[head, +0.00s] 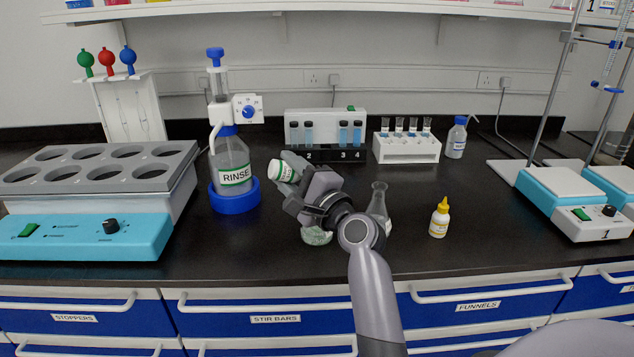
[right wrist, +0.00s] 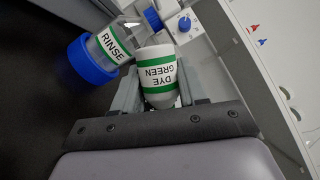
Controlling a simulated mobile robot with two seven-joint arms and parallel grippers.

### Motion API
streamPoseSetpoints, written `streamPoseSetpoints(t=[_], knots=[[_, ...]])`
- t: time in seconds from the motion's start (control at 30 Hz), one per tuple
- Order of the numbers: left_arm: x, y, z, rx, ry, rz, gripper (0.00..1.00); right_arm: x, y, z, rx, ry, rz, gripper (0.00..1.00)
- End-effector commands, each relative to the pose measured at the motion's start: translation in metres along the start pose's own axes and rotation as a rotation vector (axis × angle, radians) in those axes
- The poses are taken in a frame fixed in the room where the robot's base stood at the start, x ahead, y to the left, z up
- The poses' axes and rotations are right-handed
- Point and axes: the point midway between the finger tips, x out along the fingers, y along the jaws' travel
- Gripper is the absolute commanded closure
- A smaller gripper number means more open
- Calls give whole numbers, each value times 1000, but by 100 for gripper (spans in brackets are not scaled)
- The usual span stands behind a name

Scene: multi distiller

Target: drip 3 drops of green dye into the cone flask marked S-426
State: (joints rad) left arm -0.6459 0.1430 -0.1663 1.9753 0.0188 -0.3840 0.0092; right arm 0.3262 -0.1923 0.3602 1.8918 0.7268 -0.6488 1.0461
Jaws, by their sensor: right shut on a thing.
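My right gripper (head: 297,190) is shut on the green dye bottle (head: 283,171) and holds it tilted above the bench. In the right wrist view the white bottle (right wrist: 158,78) sits between the fingers, with its DYE GREEN label upside down. The bottle's tip cannot be made out. A clear cone flask (head: 379,198) stands just right of my right wrist, its lower part partly hidden by my arm. A pale greenish glass base (head: 317,236) shows below the gripper, its upper part hidden. No S-426 mark is readable. My left gripper is out of view.
The RINSE bottle (head: 234,163) stands in a blue ring left of the gripper. A yellow-capped dropper bottle (head: 439,219) stands to the right. A heating block (head: 90,205) is far left, a vial rack (head: 407,148) behind, stirrers (head: 565,195) right. The front bench between yellow-capped bottle and stirrers is clear.

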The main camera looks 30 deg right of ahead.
Motion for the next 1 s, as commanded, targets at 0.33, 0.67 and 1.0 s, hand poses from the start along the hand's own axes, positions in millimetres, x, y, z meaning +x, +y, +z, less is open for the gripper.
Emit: streamPoseSetpoints(t=[0.33, 0.67, 1.0], knots=[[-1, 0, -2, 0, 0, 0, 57, -3, 17, 8, 22, -3, 30, 75], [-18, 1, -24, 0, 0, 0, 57, -8, 42, 4, -344, -10, 180, 75], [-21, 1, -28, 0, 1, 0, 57, -10, 56, -1, -473, -9, 228, 75]])
